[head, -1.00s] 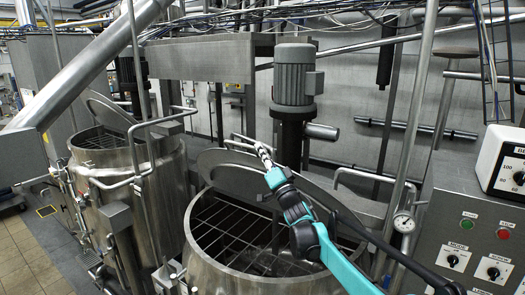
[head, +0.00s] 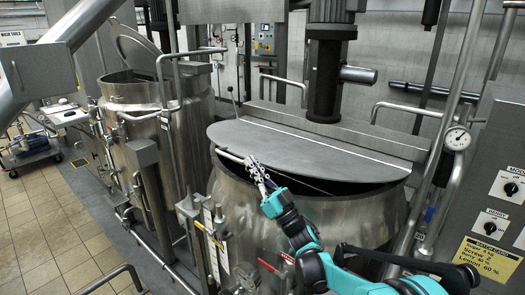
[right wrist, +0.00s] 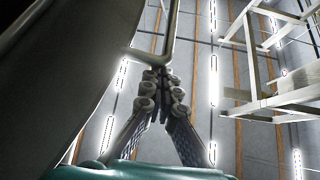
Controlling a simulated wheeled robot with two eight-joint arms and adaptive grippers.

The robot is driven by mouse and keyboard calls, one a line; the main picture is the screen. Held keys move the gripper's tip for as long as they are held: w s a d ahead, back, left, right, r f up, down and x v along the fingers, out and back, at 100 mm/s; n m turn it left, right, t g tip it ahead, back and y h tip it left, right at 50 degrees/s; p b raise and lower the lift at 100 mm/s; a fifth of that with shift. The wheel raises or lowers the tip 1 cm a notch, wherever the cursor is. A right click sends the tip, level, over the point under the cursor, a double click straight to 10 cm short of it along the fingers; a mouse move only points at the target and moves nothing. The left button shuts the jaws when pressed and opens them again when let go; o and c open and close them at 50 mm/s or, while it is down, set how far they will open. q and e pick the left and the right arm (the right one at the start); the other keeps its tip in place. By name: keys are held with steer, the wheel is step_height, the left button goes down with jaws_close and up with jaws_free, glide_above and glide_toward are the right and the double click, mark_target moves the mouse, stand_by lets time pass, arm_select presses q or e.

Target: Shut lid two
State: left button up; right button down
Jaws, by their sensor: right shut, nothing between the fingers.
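The near mixer (head: 310,225) is a round steel vessel. Its grey lid (head: 300,140) is tilted low over the mouth, with a dark gap under its front edge. My right gripper (head: 256,170) is shut and empty at the lid's front left edge, by a pale handle bar (head: 230,157). In the right wrist view, the shut fingers (right wrist: 160,78) are close to a bent bar (right wrist: 152,52), and the lid's dark underside (right wrist: 55,75) seems to fill the left. I cannot tell whether fingers and bar touch. My left gripper is not in view.
A second mixer (head: 160,130) stands at the left with its lid (head: 135,47) raised. A motor column (head: 325,75) rises behind the near lid. A pressure gauge (head: 457,138) and control panel (head: 500,190) are at the right. Tiled floor (head: 50,230) is open at the left.

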step_height(320, 180, down, 12)
steer(key=s+b, duration=0.1)
steer(key=b, duration=0.5)
steer(key=shift+s+a, duration=0.2)
steer(key=shift+a, duration=0.05)
steer(key=shift+s+f+b, duration=0.1)
steer(key=shift+b, duration=0.2)
